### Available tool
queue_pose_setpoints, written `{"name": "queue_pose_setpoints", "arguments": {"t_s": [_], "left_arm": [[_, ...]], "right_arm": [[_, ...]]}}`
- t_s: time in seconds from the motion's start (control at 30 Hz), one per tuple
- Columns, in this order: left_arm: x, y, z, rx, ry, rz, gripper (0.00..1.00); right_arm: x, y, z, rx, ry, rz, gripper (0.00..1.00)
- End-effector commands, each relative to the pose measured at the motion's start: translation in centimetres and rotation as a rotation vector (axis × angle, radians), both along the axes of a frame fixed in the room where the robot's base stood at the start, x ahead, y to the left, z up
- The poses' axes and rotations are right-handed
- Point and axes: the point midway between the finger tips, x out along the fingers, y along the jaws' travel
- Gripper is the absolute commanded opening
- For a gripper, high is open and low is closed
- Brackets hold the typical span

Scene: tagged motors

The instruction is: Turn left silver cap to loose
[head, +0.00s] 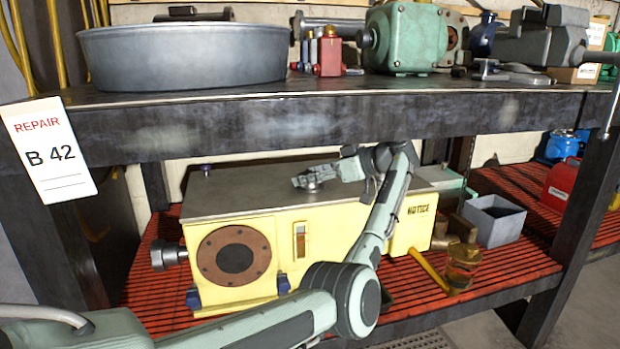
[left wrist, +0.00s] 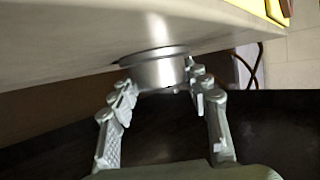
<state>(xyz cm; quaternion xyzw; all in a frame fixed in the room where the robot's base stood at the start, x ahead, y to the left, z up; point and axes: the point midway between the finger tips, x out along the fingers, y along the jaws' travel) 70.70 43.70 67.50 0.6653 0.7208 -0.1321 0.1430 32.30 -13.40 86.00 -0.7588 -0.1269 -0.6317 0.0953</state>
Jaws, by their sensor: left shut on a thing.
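The yellow machine (head: 210,243) with a grey top plate (head: 240,188) stands on the lower shelf. A round silver cap (head: 313,187) sits on that top plate, largely covered by my gripper. In the left wrist view the cap (left wrist: 157,72) is a shiny short cylinder against the plate. My left gripper (head: 306,179) lies low over the top, with its fingers shut around the cap. Its fingers also show on either side of the cap in the left wrist view (left wrist: 160,88). No second silver cap is clearly visible; my arm covers part of the machine's right end. My right gripper is out of view.
The upper shelf edge (head: 330,124) runs close above my gripper. A large grey pan (head: 182,55) and a green motor (head: 408,38) stand above.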

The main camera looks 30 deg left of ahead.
Motion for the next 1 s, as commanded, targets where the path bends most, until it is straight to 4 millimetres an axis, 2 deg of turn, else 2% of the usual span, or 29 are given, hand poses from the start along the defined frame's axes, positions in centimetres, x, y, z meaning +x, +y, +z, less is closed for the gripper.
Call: {"name": "queue_pose_setpoints", "arguments": {"t_s": [0.23, 0.27, 0.4, 0.77, 0.87, 1.0], "left_arm": [[-0.1, 0.2, 0.1, 0.001, 0.0, 0.001, 0.18], [-0.1, 0.2, 0.1, 0.001, 0.0, 0.001, 0.51], [0.0, 0.1, 0.0, 0.001, 0.0, 0.001, 0.68], [0.0, -0.3, 0.1, 0.0, 0.0, -0.001, 0.69], [0.2, -1.2, 0.6, 0.0, -0.001, -0.003, 0.69], [0.4, -3.9, 1.2, 0.0, 0.001, -0.004, 0.69]], "right_arm": [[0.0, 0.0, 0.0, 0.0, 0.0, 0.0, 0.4], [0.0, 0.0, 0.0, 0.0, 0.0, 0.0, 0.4], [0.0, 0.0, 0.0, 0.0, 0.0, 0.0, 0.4], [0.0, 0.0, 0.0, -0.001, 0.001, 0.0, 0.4], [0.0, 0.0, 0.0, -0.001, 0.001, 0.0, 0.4], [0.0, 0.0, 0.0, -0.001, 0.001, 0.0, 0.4]]}}
